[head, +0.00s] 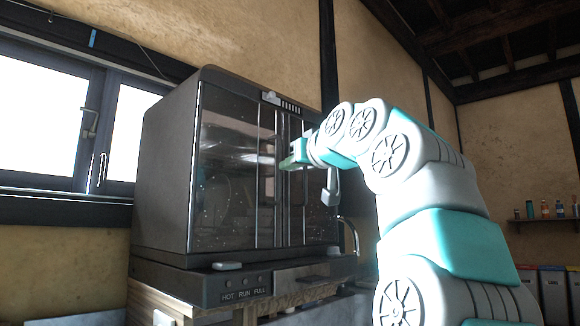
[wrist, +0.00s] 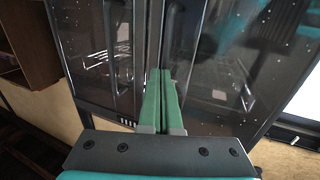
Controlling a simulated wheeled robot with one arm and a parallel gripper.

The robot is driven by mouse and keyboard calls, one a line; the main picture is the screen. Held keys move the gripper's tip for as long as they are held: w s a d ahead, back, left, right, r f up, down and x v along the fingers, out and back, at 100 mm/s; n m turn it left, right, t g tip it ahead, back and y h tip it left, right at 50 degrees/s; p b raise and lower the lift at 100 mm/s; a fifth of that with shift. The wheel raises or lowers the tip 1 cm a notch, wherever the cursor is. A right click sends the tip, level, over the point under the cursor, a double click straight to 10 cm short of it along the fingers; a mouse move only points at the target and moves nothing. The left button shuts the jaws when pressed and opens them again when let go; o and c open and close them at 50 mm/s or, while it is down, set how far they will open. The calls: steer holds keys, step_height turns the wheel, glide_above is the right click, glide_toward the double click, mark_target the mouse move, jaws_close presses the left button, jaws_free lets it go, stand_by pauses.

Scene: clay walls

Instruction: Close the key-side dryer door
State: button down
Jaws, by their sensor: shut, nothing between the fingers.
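The dark dryer cabinet (head: 165,175) stands on a base and has two glass doors with upright metal bar handles. The left door (head: 225,190) and the right door (head: 318,215) look flush or nearly so; I cannot tell whether a small gap remains. A row of small pale keys (head: 291,107) sits at the top, toward the right door; it also shows in the wrist view (wrist: 128,123). My gripper (head: 290,160) is shut and empty in front of the seam between the doors. In the wrist view its green fingers (wrist: 161,72) point at the seam; contact is unclear.
A lower panel marked HOT RUN FULL (head: 243,287) is below the dryer. A curved tap (head: 352,232) stands to the right. A window (head: 60,115) is on the left wall. A shelf with bottles (head: 545,212) and bins (head: 553,285) are far right.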

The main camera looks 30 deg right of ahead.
steer(key=s+d+b, duration=0.1)
steer(key=s+d, duration=0.1)
steer(key=s, duration=1.1)
steer(key=shift+s, duration=0.2)
steer(key=shift+s+d, duration=0.1)
